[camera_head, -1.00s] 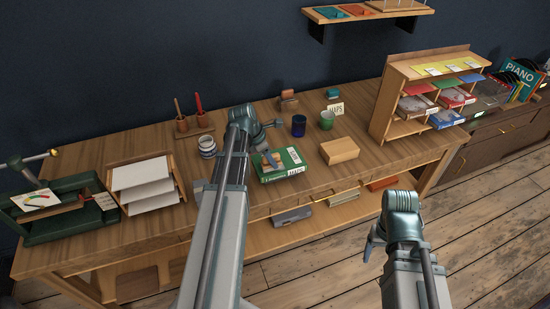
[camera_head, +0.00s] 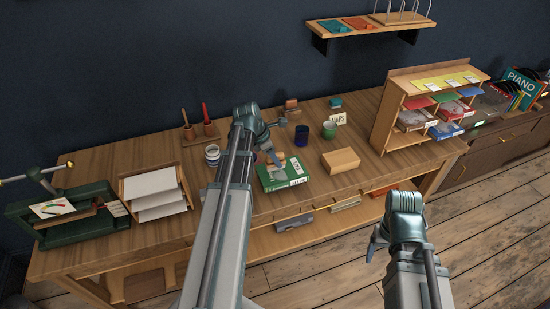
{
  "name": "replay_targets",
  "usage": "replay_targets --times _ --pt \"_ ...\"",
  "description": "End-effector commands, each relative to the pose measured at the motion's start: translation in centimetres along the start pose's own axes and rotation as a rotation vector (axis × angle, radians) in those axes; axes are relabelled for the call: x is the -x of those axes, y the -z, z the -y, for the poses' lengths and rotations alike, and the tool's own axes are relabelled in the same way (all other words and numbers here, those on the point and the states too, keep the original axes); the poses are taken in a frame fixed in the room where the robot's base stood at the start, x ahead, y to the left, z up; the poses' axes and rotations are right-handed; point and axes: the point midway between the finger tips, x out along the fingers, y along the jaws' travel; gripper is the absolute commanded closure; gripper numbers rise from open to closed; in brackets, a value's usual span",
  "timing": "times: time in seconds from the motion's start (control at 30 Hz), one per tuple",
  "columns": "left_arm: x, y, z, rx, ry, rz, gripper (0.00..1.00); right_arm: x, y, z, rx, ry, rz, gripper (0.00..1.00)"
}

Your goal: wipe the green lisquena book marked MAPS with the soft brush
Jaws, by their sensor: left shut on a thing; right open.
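The green book (camera_head: 284,174) marked MAPS lies flat on the wooden table in the head view, its white page edges and label facing me. My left gripper (camera_head: 274,158) points down over the book's top and is shut on a small tan-and-grey thing, which looks like the soft brush (camera_head: 279,157). The brush is at or just above the cover; I cannot tell whether it touches. My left arm hides the table to the left of the book. My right gripper (camera_head: 372,245) is open and empty, in front of the table over the floor.
A wooden block (camera_head: 341,160) lies right of the book. A striped jar (camera_head: 212,155) is left of my arm. A sorting rack (camera_head: 392,118) stands at the right.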

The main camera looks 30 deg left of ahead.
Motion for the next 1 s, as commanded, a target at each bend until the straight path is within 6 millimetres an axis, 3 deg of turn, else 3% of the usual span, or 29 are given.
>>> replay_targets --times 0.33,0.67,1.0 --pt "0.3 -0.1 0.0 0.0 0.0 0.0 1.0 0.3 0.0 0.0 0.0 0.0 0.0 0.26" --pt "2.8 -1.1 0.0 0.0 0.0 0.0 1.0 3.0 -0.2 -0.3 0.0 0.0 0.0 0.26" --pt "2.7 -1.1 0.0 0.0 0.0 0.0 1.0 2.9 -0.2 -0.3 0.0 0.0 0.0 0.26"
